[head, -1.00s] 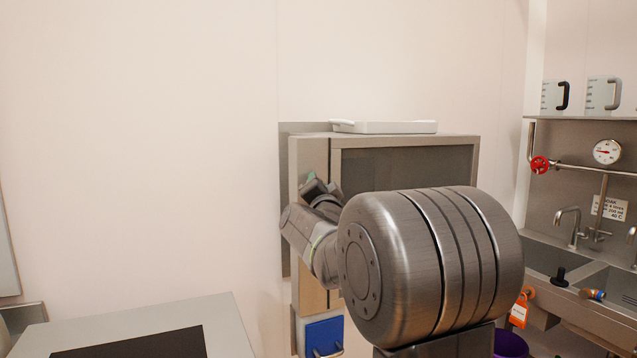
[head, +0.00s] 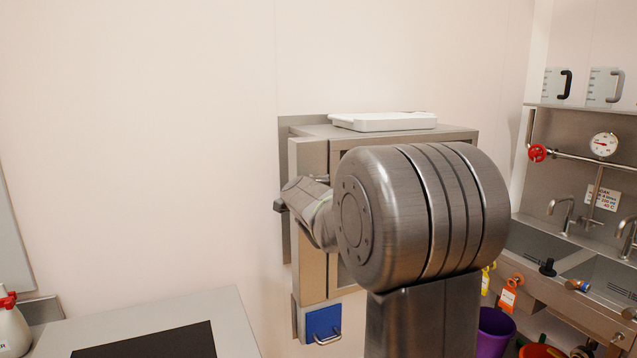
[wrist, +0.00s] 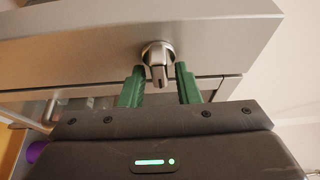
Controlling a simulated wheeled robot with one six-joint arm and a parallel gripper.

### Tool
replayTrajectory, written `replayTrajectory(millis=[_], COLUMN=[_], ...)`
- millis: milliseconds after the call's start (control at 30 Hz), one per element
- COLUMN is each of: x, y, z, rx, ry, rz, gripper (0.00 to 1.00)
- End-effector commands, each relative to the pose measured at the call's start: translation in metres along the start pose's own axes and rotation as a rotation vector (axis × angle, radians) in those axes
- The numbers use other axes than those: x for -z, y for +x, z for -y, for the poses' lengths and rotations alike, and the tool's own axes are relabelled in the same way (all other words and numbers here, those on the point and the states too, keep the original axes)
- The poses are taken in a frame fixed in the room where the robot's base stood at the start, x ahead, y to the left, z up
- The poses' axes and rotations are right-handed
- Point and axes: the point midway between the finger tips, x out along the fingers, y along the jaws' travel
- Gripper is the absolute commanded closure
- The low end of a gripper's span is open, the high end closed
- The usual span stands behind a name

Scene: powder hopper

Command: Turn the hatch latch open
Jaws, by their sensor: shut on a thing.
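The hatch latch (wrist: 158,52) is a small metal knob with a short stubby lever, set on the metal face of the hopper box (wrist: 225,45) in the wrist view. Its lever points toward my gripper (wrist: 159,76). The two green fingers stand on either side of the lever and are shut on it. In the head view the box (head: 313,131) hangs on the wall, and my arm covers much of its front. The latch and fingertips are hidden there.
A white tray (head: 385,121) lies on top of the box. A blue panel with a handle (head: 323,322) is below it. A grey counter (head: 160,312) stands at the lower left. A sink (head: 545,255) with taps and a purple bucket (head: 494,330) are at the right.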

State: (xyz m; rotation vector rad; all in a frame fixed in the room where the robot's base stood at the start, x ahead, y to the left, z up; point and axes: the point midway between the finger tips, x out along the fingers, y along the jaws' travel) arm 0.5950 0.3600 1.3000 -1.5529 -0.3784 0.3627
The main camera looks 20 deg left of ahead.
Motion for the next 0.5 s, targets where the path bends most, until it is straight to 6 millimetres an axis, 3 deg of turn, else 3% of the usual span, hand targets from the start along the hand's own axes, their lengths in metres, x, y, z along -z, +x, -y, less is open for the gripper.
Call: replayTrajectory(millis=[500], x=[-0.0003], y=[0.0000], z=[-0.0014], rx=[-0.014], ry=[0.031], rz=[0.001], gripper=[0.93])
